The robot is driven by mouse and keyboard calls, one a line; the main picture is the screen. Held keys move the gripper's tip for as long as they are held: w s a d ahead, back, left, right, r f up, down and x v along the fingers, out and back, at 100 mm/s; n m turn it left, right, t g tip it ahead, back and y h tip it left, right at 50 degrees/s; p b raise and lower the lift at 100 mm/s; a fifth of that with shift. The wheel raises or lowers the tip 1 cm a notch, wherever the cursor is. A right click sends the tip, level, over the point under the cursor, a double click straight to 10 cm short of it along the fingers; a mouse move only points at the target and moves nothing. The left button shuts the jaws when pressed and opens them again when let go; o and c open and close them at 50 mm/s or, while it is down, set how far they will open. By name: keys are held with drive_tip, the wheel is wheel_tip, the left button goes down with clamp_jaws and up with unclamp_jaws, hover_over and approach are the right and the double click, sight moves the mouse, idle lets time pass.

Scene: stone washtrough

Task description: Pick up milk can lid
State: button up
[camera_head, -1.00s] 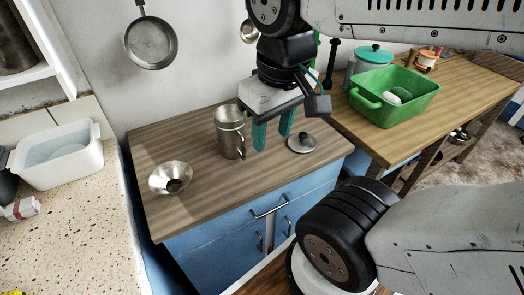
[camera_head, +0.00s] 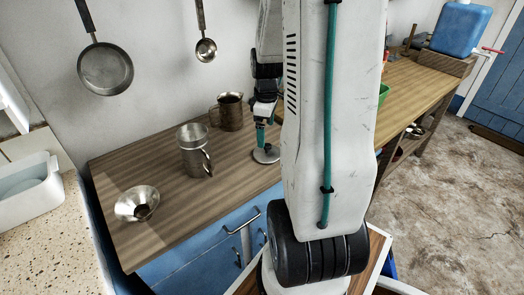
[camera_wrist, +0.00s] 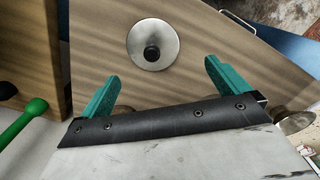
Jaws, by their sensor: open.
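The milk can lid (camera_head: 266,155) is a round metal disc lying on the wooden counter, partly hidden by my gripper in the head view. In the wrist view the lid (camera_wrist: 140,42) lies flat with a dark knob at its middle, ahead of and between the lines of my fingers. My gripper (camera_wrist: 160,78) has its two green fingers spread apart with nothing between them. In the head view my gripper (camera_head: 260,134) is pointing down, close above the lid. I cannot tell whether it touches the lid.
A metal can (camera_head: 194,158) and a brownish jug (camera_head: 230,112) stand left of the lid. A metal funnel (camera_head: 135,204) lies at the counter's left. A green handle (camera_wrist: 22,124) shows at left in the wrist view. The counter between can and lid is clear.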

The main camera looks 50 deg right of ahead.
sight(268, 145)
drive_tip(key=f, duration=0.3)
drive_tip(key=d+f, duration=0.1)
drive_tip(key=f, duration=0.5)
drive_tip(key=shift+w+d, duration=0.1)
drive_tip(key=shift+d, duration=0.05)
drive_tip(key=c, duration=0.7)
